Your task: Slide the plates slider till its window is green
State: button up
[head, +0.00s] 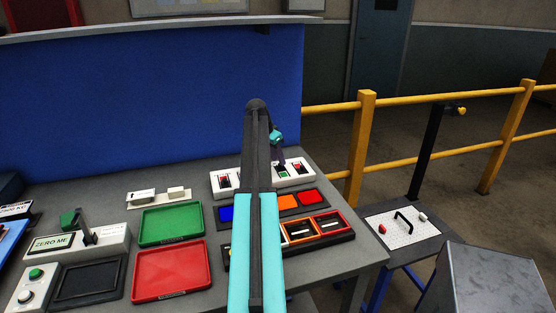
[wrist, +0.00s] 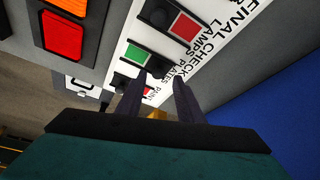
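The plates slider is the middle one on the white FINAL CHECK panel (head: 226,190). Its window (wrist: 136,54) shows green in the wrist view, and the green also shows in the head view (head: 283,174). Its dark knob (wrist: 160,65) stands at the side of the window nearer the PLATES label. My gripper (wrist: 160,77) is open, with its two dark fingertips apart and close to that knob, one towards each side. I cannot tell if they touch it. In the head view my gripper (head: 280,158) is over the panel, partly hidden by my arm.
The lamps window (wrist: 184,26) and the paint window (wrist: 148,90) are red. In front lie coloured pads (head: 288,202), a green tray (head: 171,225) and a red tray (head: 172,271). A blue wall (head: 150,90) rises behind; a yellow railing (head: 430,157) is right.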

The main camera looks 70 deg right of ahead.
jog(key=b+v, duration=0.2)
jog(key=v, duration=1)
jog(key=shift+a+r, duration=0.2)
jog(key=shift+r, duration=0.05)
jog(key=shift+w, duration=0.15)
